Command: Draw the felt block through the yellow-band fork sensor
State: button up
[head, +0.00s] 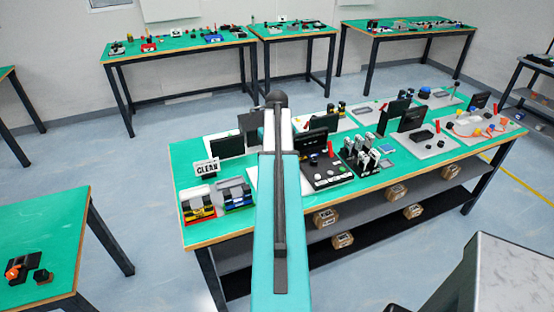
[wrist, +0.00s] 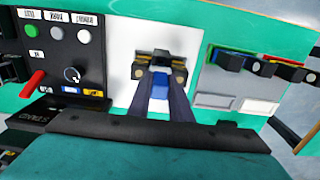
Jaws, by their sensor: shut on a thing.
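My gripper (wrist: 161,98) shows in the wrist view with its two dark fingers close together at the middle. It is shut on a small blue block (wrist: 160,82), which I take to be the felt block. Right beyond the block is a dark fork-shaped device (wrist: 153,56) with tan-yellow parts on both sides, on a white plate (wrist: 122,82). The block's far end is at or between its prongs; how deep it reaches I cannot tell. I cannot make out a clear yellow band. In the head view my own arm hides the gripper, the block and this device.
In the wrist view, a black button panel (wrist: 64,55) with a red lever stands left. Devices with green (wrist: 232,58) and red (wrist: 285,68) parts stand right.

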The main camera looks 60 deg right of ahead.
jog(key=shift+f, duration=0.3)
jog(key=shift+r, duration=0.2)
dwell(0.4)
jog(key=shift+r+p, duration=1.9)
jog(key=shift+r, duration=1)
jog(key=shift+f+b, duration=1.2)
jog(key=shift+f, duration=1.9)
jog(key=shift+r, duration=0.15)
jog(key=shift+r+p, duration=1.9)
jog(key=shift+r, duration=1.05)
